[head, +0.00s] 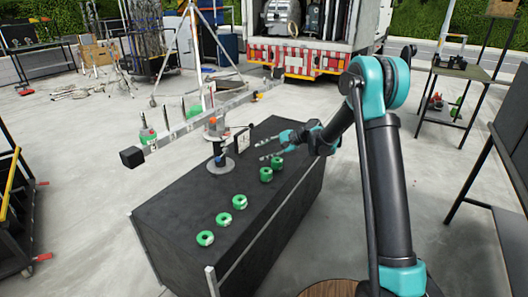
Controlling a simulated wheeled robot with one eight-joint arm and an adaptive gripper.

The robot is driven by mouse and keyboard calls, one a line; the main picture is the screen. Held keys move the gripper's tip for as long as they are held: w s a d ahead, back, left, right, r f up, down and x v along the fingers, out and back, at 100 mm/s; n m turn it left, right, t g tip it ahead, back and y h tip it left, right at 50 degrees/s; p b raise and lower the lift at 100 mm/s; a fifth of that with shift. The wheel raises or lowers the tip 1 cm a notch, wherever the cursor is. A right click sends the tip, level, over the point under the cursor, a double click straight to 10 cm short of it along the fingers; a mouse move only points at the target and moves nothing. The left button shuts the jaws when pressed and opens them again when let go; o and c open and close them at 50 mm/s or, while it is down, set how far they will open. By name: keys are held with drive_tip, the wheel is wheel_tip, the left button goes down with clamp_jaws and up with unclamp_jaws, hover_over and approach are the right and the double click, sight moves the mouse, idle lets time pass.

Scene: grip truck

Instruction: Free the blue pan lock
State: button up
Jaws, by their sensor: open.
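A small stand with a round grey base (221,167) holds a long grey beam (200,122) on top of the black case. A small blue part (219,158) shows low on the stand's post, just above the base; it may be the blue pan lock, but it is too small to make out its shape or setting. My gripper (262,150) is open, its two teal and grey fingers apart and pointing left toward the stand. It appears empty, to the right of the post and apart from the blue part.
Several green ring-shaped pieces (205,238) lie along the black case (185,222). The beam ends in a black block (132,157) and reaches over the case. A small white panel (243,140) stands between post and gripper. A truck (305,40) is behind.

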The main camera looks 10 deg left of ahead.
drive_tip(key=shift+a, duration=0.2)
drive_tip(key=c, duration=0.4)
drive_tip(key=a+n, duration=0.1)
drive_tip(key=n, duration=0.2)
drive_tip(key=a+n+t, duration=0.1)
drive_tip(key=a+n, duration=0.1)
drive_tip(key=a+n+h, duration=0.1)
drive_tip(key=a+n, duration=0.1)
drive_tip(key=n, duration=0.1)
drive_tip(key=shift+s+a+r+n+t, duration=0.2)
drive_tip(key=shift+n+t, duration=0.1)
drive_tip(key=shift+t, duration=0.1)
clamp_jaws()
drive_tip(key=shift+a+r+n+t, duration=1.25)
drive_tip(key=shift+a+n, duration=2.7)
drive_tip(key=shift+n, duration=2.45)
drive_tip(key=w+a+f, duration=0.3)
drive_tip(key=a+f, duration=0.4)
drive_tip(key=f, duration=0.2)
drive_tip(key=shift+w+h, duration=0.35)
drive_tip(key=shift+h, duration=0.05)
